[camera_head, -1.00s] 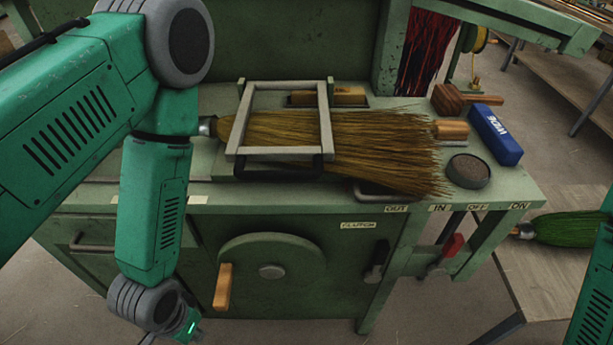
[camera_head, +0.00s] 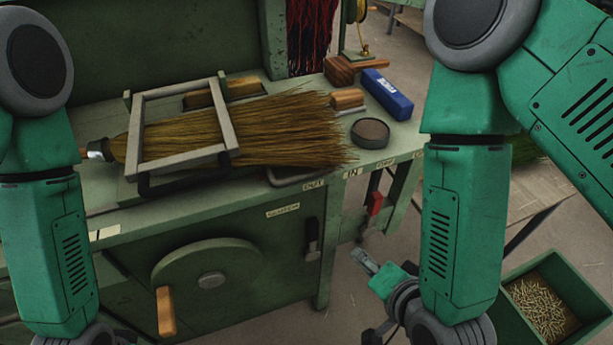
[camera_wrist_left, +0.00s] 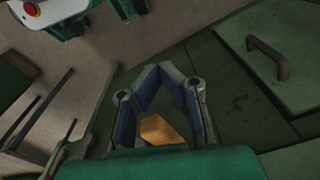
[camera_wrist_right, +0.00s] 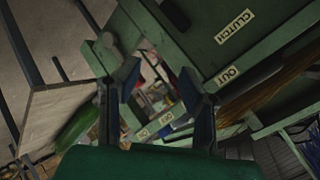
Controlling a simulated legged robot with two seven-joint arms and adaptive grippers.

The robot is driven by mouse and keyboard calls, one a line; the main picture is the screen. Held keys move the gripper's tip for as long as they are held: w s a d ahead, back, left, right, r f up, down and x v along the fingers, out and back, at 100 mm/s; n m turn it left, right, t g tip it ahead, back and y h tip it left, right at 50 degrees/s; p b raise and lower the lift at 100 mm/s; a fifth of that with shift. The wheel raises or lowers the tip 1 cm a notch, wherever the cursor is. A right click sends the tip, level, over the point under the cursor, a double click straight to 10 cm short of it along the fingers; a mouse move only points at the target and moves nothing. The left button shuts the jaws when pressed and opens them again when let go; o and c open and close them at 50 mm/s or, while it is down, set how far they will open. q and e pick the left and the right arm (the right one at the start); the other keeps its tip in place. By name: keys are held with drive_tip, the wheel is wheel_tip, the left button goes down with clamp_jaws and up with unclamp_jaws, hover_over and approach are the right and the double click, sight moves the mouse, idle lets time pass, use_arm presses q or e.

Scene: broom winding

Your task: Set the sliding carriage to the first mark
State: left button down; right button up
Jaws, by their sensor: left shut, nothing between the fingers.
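A pale rectangular frame (camera_head: 146,125), perhaps the sliding carriage, stands over the straw broom (camera_head: 270,135) on the green bench, with a dark handle bar along its front. Pale strips (camera_head: 103,234) on the bench's front edge look like marks; my left arm partly covers that end. My left gripper is below the head view; in the left wrist view (camera_wrist_left: 160,72) its fingers are shut and empty, with a wooden crank handle (camera_wrist_left: 160,130) beyond them. My right gripper (camera_head: 365,262) is open and empty in front of the bench, below the red lever (camera_head: 374,203); it also shows in the right wrist view (camera_wrist_right: 160,76).
A wheel with a wooden crank handle (camera_head: 166,311) and a dark lever (camera_head: 312,238) under the CLUTCH label sit on the bench front. A green bin (camera_head: 550,300) stands lower right.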

drive_tip(key=w+a+r+m+t+y, duration=0.1)
drive_tip(key=a+r+m+t, duration=0.45)
drive_tip(key=r, duration=0.55)
drive_tip(key=b, duration=0.8)
approach(308, 179)
drive_tip(key=w, duration=0.2)
drive_tip(key=shift+m+g, duration=0.25)
drive_tip(key=x, duration=0.7)
drive_tip(key=shift+w+a+p, duration=0.2)
drive_tip(key=shift+a+p, duration=0.1)
drive_tip(key=shift+c, duration=0.3)
clamp_jaws()
